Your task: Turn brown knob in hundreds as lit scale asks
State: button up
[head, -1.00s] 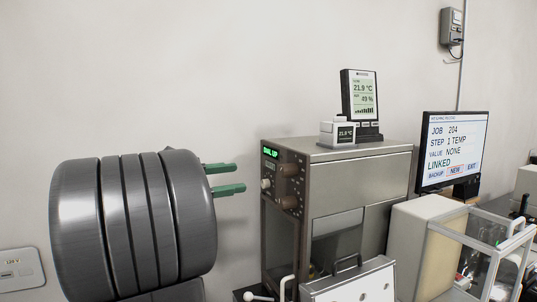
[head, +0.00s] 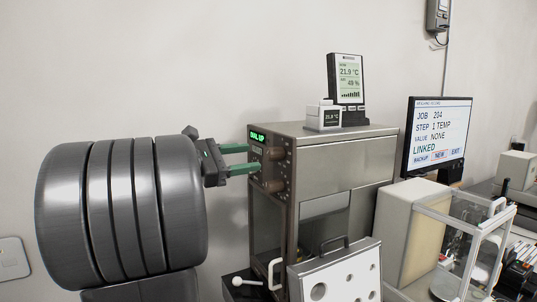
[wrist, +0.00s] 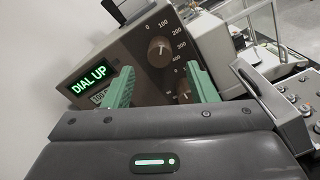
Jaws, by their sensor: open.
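The lit scale (head: 283,205) has a dark brown front panel with a green "DIAL UP" display (wrist: 90,80). Its upper brown knob (wrist: 158,47) sits inside a ring of marks in hundreds, with 0, 100, 200, 300 and 400 readable; the knob also shows in the head view (head: 276,153). A lower brown knob (wrist: 183,96) is partly covered by a finger in the wrist view. My gripper (head: 252,158) is open, its green fingers pointing at the panel near the upper knob. In the wrist view (wrist: 158,70) the upper knob appears between and beyond the fingertips. Contact cannot be told.
A monitor (head: 437,135) reads job 204, step 1 TEMP, value NONE, LINKED. A climate display (head: 347,80) and small white box (head: 324,117) stand on the scale. A white panel with holes (head: 335,275) and a glass-sided balance (head: 410,215) stand at right.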

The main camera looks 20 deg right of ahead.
aim_at(267, 155)
jog(key=d, duration=0.4)
jog(key=w+d, duration=0.1)
jog(key=d, duration=0.1)
jog(key=shift+d, duration=0.4)
jog(key=shift+c, duration=0.2)
jog(key=c, duration=0.9)
